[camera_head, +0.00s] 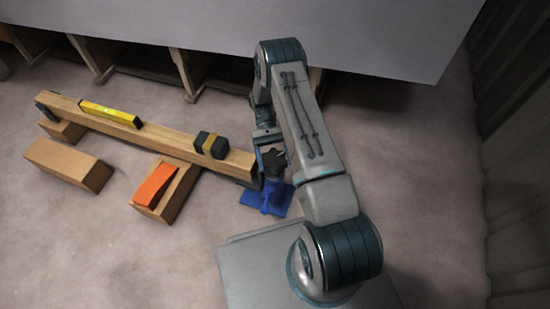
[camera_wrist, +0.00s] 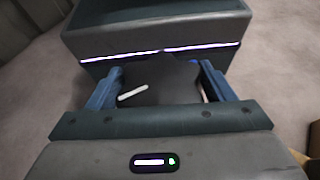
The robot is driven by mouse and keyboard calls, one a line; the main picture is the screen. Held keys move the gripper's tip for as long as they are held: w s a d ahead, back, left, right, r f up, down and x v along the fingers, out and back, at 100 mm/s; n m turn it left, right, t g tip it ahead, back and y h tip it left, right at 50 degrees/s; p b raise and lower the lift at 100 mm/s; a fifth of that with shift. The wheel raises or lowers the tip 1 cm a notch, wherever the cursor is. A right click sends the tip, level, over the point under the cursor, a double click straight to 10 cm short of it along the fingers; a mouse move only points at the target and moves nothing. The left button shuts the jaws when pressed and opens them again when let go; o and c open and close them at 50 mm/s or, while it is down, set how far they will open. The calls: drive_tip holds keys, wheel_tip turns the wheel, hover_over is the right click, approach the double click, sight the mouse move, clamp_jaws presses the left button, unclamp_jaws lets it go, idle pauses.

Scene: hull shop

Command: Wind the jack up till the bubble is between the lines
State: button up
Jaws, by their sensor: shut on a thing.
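The blue jack (camera_head: 266,199) stands on the floor at the right end of a long timber beam (camera_head: 165,137). My gripper (camera_head: 271,158) is over the jack and shut on its black knob. In the wrist view, the blue fingers of my gripper (camera_wrist: 160,88) lie on both sides of the black knob (camera_wrist: 165,78), which bears a white mark pointing up to the right. A yellow spirit level (camera_head: 110,114) lies along the beam's left half. Its vial shows as a small pale spot; the bubble and lines are too small to tell.
A dark strapped weight (camera_head: 211,145) sits on the beam near the jack. An orange wedge (camera_head: 154,184) lies on a wooden block (camera_head: 176,196) in front of the beam. Another block (camera_head: 67,165) lies at left. A large grey panel (camera_head: 300,30) overhangs behind. The front floor is clear.

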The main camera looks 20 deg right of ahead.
sight(272, 154)
drive_tip(key=shift+s+f+n+h, duration=0.1)
drive_tip(key=shift+f+n+h, duration=0.05)
drive_tip(key=shift+n+h, duration=0.5)
drive_tip(key=shift+h, duration=0.25)
drive_tip(key=o, duration=0.7)
drive_tip(key=shift+p+v, duration=0.85)
drive_tip(key=shift+v, duration=2.85)
